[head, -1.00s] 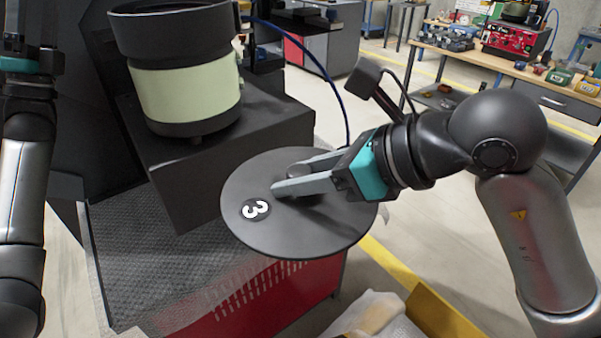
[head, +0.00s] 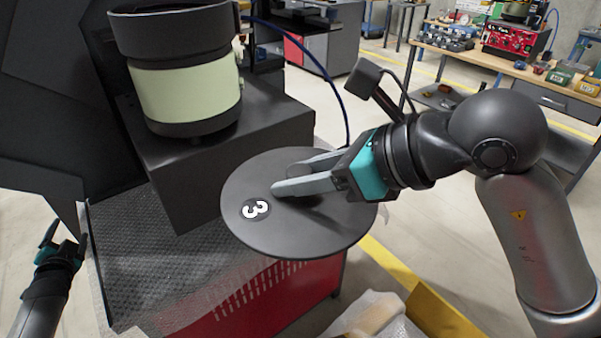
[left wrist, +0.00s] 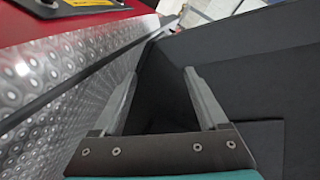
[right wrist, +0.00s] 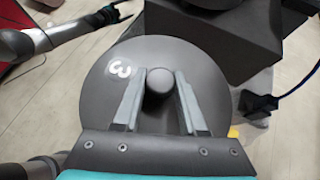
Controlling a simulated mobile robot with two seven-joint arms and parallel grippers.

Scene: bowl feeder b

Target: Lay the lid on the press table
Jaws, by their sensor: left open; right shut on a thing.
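The lid (head: 300,235) is a dark grey round disc with a white 3 on it. My right gripper (head: 285,178) is shut on its central knob (right wrist: 158,80) and holds the lid over the right side of the patterned metal table top (head: 125,240); I take this to be the press table. The lid's far underside and any gap to the surface are hidden. My left gripper (head: 62,245) is open and empty beside the table's left edge. In the left wrist view its fingers (left wrist: 160,73) point along the patterned plate and a dark wall.
A bowl feeder (head: 185,80) with a pale green band stands on a dark block (head: 210,165) behind the lid. A blue cable (head: 325,75) arcs behind it. A yellow-edged box (head: 430,320) with wrapped contents is at the front right. The left part of the plate is bare.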

